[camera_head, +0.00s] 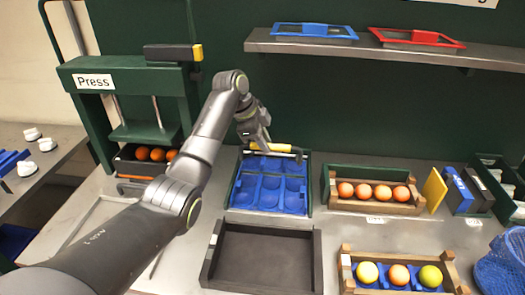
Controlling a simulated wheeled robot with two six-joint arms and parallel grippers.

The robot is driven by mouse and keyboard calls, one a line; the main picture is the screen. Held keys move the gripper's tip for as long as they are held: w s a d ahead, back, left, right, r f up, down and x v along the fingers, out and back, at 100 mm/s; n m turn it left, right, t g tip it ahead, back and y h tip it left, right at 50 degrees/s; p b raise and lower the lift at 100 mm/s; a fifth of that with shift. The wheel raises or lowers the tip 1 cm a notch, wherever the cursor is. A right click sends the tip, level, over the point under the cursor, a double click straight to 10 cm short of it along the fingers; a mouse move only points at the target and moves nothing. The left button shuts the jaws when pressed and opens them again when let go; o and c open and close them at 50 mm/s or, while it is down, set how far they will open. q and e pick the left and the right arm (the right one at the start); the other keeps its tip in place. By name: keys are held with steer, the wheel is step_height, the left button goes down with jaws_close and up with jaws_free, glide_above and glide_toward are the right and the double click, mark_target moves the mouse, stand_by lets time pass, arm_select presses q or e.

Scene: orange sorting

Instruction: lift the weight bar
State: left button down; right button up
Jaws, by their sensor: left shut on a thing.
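The weight bar (285,149), dark with a yellow part, lies across the back edge of the blue tray in the middle of the picture. My left arm comes in from the lower left, and its gripper (261,143) points down at the bar and is shut on it. The fingers hide part of the bar. I cannot tell whether the bar touches the tray below it. The blue tray (270,188) has several round hollows and sits in a dark green frame. My right gripper is not in view.
A green press (130,78) with a crate of oranges (148,160) stands at the left. An empty dark tray (262,262) lies in front. Wooden crates of fruit (372,202) (400,275) are at the right. A metal shelf (390,50) overhangs the back.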

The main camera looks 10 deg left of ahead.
arm_select(q)
steer(key=shift+w+a+r, duration=0.1)
steer(key=shift+w+r, duration=0.3)
steer(key=shift+w, duration=0.3)
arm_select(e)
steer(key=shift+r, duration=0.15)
